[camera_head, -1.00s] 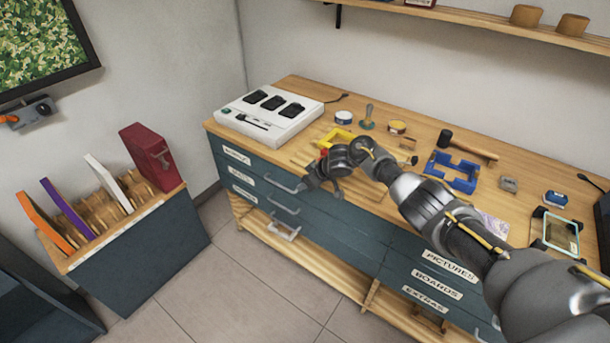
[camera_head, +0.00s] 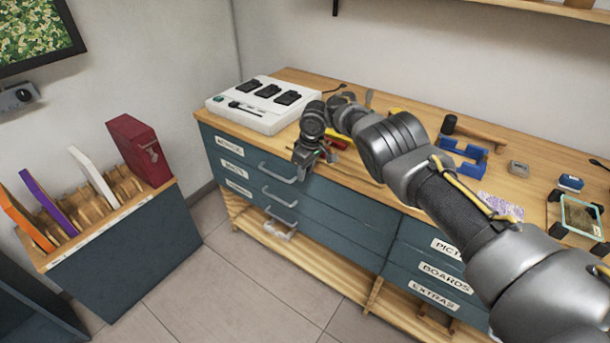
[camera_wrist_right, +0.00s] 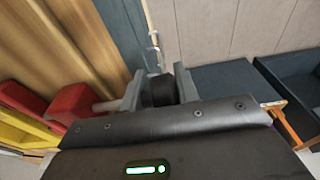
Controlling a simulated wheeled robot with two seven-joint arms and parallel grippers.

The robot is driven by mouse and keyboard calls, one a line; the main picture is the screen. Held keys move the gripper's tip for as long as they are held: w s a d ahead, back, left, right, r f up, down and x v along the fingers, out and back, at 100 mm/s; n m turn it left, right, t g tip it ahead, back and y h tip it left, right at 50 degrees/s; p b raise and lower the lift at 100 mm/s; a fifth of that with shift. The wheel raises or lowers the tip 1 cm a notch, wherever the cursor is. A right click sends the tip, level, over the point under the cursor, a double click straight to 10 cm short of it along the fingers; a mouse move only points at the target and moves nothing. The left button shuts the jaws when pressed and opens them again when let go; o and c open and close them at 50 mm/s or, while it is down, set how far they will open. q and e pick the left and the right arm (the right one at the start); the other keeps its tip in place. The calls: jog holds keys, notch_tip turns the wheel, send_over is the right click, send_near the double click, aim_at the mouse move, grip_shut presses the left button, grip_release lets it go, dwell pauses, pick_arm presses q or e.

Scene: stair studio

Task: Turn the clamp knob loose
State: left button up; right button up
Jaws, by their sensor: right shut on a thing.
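The clamp is red and sits at the front edge of the wooden bench; part of its red body (camera_head: 337,143) shows beside my gripper in the head view. In the right wrist view its red body (camera_wrist_right: 72,105) is at the left, with a grey rod running from it toward my fingers. My right gripper (camera_head: 307,160) is at the bench's front edge, above the top drawers. In the right wrist view my gripper (camera_wrist_right: 160,92) is shut on the dark round clamp knob (camera_wrist_right: 160,86), one finger on each side. My left gripper is not in view.
A white console (camera_head: 262,106) stands behind my gripper on the bench. A blue holder (camera_head: 462,157) and a mallet (camera_head: 475,133) lie farther right. Drawer handles (camera_head: 278,174) stick out below. A rack (camera_head: 110,215) with coloured boards and a red case (camera_head: 140,150) stands left; floor between is clear.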

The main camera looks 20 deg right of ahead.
jog(key=shift+s+a+f, duration=0.3)
jog(key=shift+f, duration=0.05)
jog(key=o, duration=0.6)
jog(key=shift+o, duration=0.9)
jog(key=shift+a+r, duration=0.1)
jog(key=shift+r, duration=0.1)
jog(key=shift+w, duration=0.1)
jog(key=shift+r, duration=0.15)
jog(key=shift+d+r, duration=0.2)
jog(key=r, duration=0.3)
jog(key=s+r, duration=0.1)
jog(key=r, duration=0.2)
jog(key=d+r, duration=0.1)
jog(key=r, duration=0.3)
jog(key=shift+s+r+p, duration=0.1)
jog(key=shift+s+p, duration=0.05)
jog(key=shift+p, duration=0.15)
